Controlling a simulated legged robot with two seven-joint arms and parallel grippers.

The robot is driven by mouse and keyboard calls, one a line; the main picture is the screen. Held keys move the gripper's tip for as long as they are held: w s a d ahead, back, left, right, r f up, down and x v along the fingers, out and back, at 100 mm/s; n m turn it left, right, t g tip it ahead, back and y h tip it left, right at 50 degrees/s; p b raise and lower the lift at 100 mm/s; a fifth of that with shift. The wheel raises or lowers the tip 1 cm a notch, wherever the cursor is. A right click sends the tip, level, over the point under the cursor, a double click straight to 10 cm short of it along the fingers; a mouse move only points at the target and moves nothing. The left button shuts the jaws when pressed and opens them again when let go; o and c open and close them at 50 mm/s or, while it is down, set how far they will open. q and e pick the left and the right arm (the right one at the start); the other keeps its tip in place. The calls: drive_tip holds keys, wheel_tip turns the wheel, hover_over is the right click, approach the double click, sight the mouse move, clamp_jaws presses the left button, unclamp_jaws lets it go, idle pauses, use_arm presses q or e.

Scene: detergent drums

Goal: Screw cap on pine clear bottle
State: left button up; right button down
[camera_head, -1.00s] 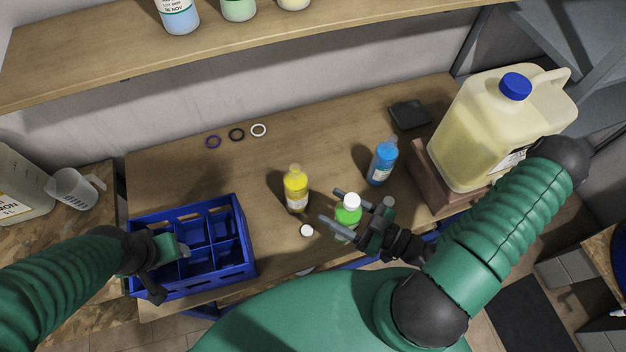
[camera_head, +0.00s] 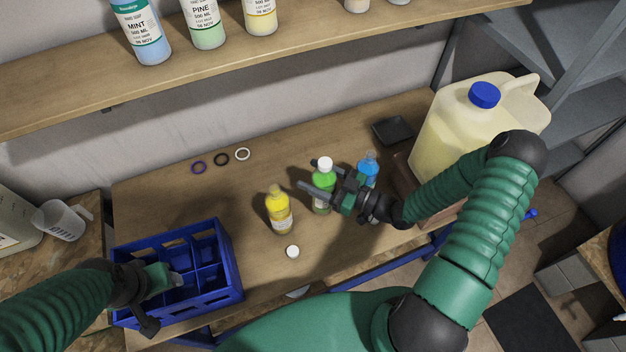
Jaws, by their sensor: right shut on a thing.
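The green pine bottle (camera_head: 322,190) has a white cap (camera_head: 325,164) on its top. My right gripper (camera_head: 309,174) is shut on this bottle, with one finger passing in front and one behind. The bottle looks upright; I cannot tell whether its base touches the table. How tightly the cap sits cannot be seen. Another white cap (camera_head: 292,251) lies loose on the table in front of the yellow bottle (camera_head: 279,212). My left gripper (camera_head: 168,287) hangs over the blue crate, and its finger opening is unclear.
The blue bottle (camera_head: 368,168) stands just behind my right gripper. The blue divided crate (camera_head: 228,268) is at front left. Three rings, including a white ring (camera_head: 242,154), lie at the back. A large jug (camera_head: 455,140) stands at right. The table's back middle is clear.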

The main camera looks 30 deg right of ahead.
drive_tip(key=shift+w+d+f, duration=0.2)
drive_tip(key=shift+w+d, duration=0.2)
drive_tip(key=shift+d, duration=0.15)
drive_tip(key=shift+s+a+r, duration=0.1)
drive_tip(key=shift+a+r, duration=0.05)
drive_tip(key=shift+a, duration=0.25)
wheel_tip(320, 180, down, 4)
drive_tip(key=shift+r, duration=0.25)
drive_tip(key=shift+c, duration=2.4)
unclamp_jaws()
drive_tip(key=shift+s+d, duration=0.1)
drive_tip(key=shift+d, duration=0.05)
drive_tip(key=shift+o, duration=0.3)
drive_tip(key=shift+a, duration=0.3)
use_arm(q)
drive_tip(key=shift+s+b+x, duration=0.25)
drive_tip(key=shift+b+x, duration=0.75)
drive_tip(key=shift+b, duration=0.15)
use_arm(e)
drive_tip(key=v, duration=1.2)
